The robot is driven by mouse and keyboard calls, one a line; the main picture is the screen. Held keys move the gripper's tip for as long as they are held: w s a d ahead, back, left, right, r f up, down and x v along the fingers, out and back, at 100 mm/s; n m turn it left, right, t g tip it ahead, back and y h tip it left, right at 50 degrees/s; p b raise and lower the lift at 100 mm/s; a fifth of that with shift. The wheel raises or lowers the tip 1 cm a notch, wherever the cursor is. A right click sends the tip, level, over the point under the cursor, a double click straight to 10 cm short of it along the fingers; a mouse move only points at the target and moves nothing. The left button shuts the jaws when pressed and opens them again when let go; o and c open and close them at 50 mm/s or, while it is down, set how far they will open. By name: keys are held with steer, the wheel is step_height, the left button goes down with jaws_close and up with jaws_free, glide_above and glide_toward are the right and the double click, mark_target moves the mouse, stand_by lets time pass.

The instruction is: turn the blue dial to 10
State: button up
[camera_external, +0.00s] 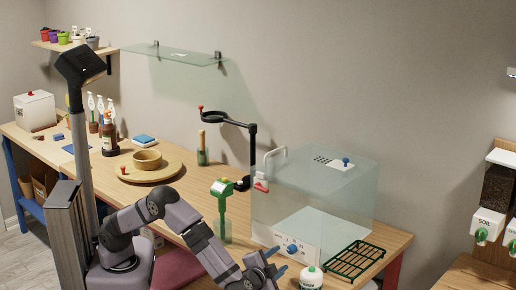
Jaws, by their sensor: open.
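The blue dial (292,248) sits on a white panel (299,252) at the lower front of a clear box (310,197). The panel has small dark marks that are too small to read, so I cannot tell the dial's setting. My gripper (277,262) is low in front of the panel, just left of and below the dial in the picture. Its fingers are apart, with nothing seen between them. I cannot tell whether a fingertip touches the dial. A second blue knob (346,161) stands on the box's top.
A white bottle with a green cap (312,280) stands close right of my gripper. A dark green rack (354,260) lies at the bench's right end. A green-topped tool (222,192) and a black ring stand (252,160) are left of the box.

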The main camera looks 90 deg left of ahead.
mark_target(290, 251)
steer(key=n, duration=0.2)
steer(key=n+h, duration=0.1)
steer(key=shift+w+a+r+g, duration=0.15)
steer(key=shift+a+r+g, duration=0.15)
steer(key=shift+r, duration=0.1)
steer(key=shift+p+x, duration=1)
steer(key=shift+x, duration=2.65)
jaws_close()
steer(key=shift+f, duration=0.1)
